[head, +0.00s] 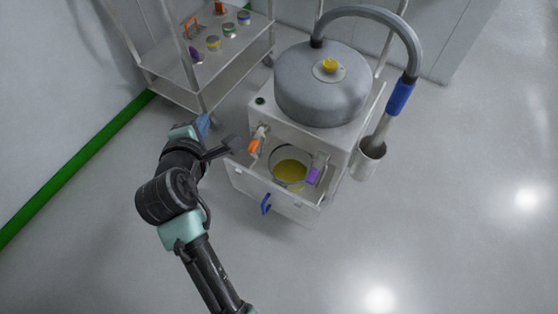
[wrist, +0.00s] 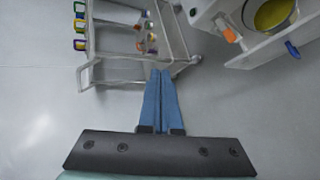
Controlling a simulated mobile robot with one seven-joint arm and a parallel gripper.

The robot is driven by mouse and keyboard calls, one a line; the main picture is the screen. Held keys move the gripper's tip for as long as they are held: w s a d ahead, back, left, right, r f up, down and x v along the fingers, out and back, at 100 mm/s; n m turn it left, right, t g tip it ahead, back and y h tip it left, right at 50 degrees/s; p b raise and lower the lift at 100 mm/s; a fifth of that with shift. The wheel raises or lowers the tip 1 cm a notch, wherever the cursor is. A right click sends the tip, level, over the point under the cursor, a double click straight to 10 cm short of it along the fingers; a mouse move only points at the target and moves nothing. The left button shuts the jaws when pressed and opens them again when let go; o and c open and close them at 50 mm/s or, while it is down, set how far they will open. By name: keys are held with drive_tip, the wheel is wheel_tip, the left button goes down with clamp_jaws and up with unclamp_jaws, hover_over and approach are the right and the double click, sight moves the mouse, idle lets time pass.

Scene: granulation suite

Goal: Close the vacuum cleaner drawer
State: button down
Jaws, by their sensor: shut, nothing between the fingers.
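The vacuum cleaner (head: 322,90) has a grey round top and a white body. Its drawer (head: 285,200) stands pulled out at the front, with a blue handle (head: 265,204) on its face. A round container (head: 290,172) with yellow contents sits in the drawer. In the wrist view, part of the drawer (wrist: 270,50) and its blue handle (wrist: 292,49) show at the upper right. My gripper (wrist: 160,72) is shut and empty, its blue fingers together. In the head view, my gripper (head: 203,122) is left of the drawer, apart from it and the handle.
A white trolley (head: 215,80) with several small coloured items stands at the back left, close to my gripper. A grey hose (head: 372,14) runs to a blue-gripped wand in a holder (head: 369,158) on the right side. The floor in front of the drawer is clear.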

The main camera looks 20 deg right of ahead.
drive_tip(key=s+d+f+n+g+h+b, duration=0.1)
drive_tip(key=s+f+n+g+b, duration=0.15)
drive_tip(key=f, duration=0.65)
drive_tip(key=s+d+f+n+g+b, duration=0.1)
drive_tip(key=s+f+n+b, duration=0.15)
drive_tip(key=f, duration=0.65)
drive_tip(key=n+g+h+b, duration=0.2)
drive_tip(key=n+g+b, duration=0.15)
drive_tip(key=b, duration=0.65)
approach(285, 195)
wheel_tip(285, 195, down, 5)
drive_tip(key=t, duration=0.1)
drive_tip(key=shift+w+d+n+b, duration=0.15)
drive_tip(key=shift+w+d+b, duration=0.2)
drive_tip(key=shift+d, duration=0.25)
drive_tip(key=shift+w+d+n+b, duration=0.1)
drive_tip(key=shift+w+d+b, duration=0.15)
drive_tip(key=shift+d+b, duration=0.3)
drive_tip(key=shift+w+d+r, duration=0.25)
drive_tip(key=shift+w+d, duration=0.05)
drive_tip(key=shift+d, duration=0.15)
